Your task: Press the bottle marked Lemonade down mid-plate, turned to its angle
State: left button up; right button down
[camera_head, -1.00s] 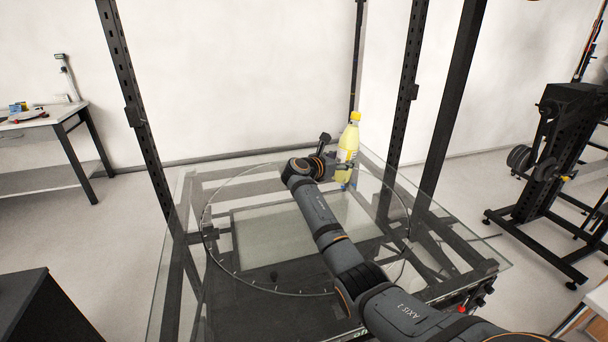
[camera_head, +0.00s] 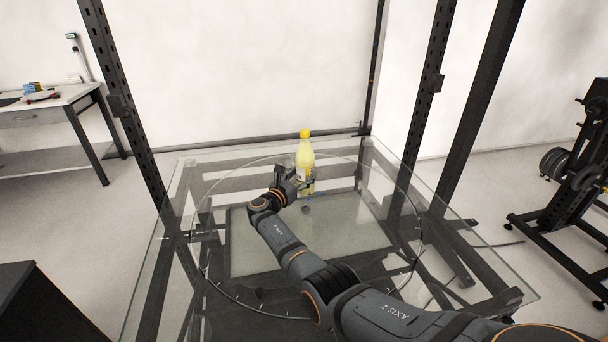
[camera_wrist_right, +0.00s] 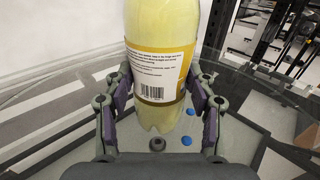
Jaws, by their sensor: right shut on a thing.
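The bottle (camera_head: 305,153) is clear, with yellow liquid and a yellow cap, and stands upright. My right gripper (camera_head: 304,184) is shut on its lower part from the near side. In the right wrist view, the fingers (camera_wrist_right: 160,88) flank the bottle (camera_wrist_right: 160,22). A white label with small print and a barcode faces that camera; I see no name on it. The round glass plate (camera_head: 350,240), ringed by a dark circle, lies below. The bottle is over its far part; I cannot tell if its base touches the glass. My left gripper is not in view.
Blue dots (camera_wrist_right: 187,141) and a dark round knob (camera_wrist_right: 156,144) show near the bottle's base. Dark upright posts (camera_head: 425,110) stand at the plate's far corners. The near and middle glass is bare apart from my arm crossing above it.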

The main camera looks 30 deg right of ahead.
aim_at(300, 194)
jog(key=shift+d+f, duration=0.1)
jog(key=shift+f, duration=0.3)
notch_tip(300, 194, down, 4)
jog(key=b, duration=0.3)
jog(key=shift+w+d+r+b, duration=0.1)
jog(key=shift+w+r+b, duration=0.1)
jog(key=shift+b, duration=0.15)
jog(key=shift+f+b, duration=0.5)
jog(key=shift+f, duration=0.15)
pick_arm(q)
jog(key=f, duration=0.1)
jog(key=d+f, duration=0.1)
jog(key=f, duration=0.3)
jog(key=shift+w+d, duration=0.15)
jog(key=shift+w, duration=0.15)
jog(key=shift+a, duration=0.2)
pick_arm(e)
jog(key=shift+s, duration=0.1)
pick_arm(q)
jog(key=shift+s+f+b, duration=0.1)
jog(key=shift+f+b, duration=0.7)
jog(key=shift+b, duration=0.05)
pick_arm(e)
jog(key=shift+f, duration=0.75)
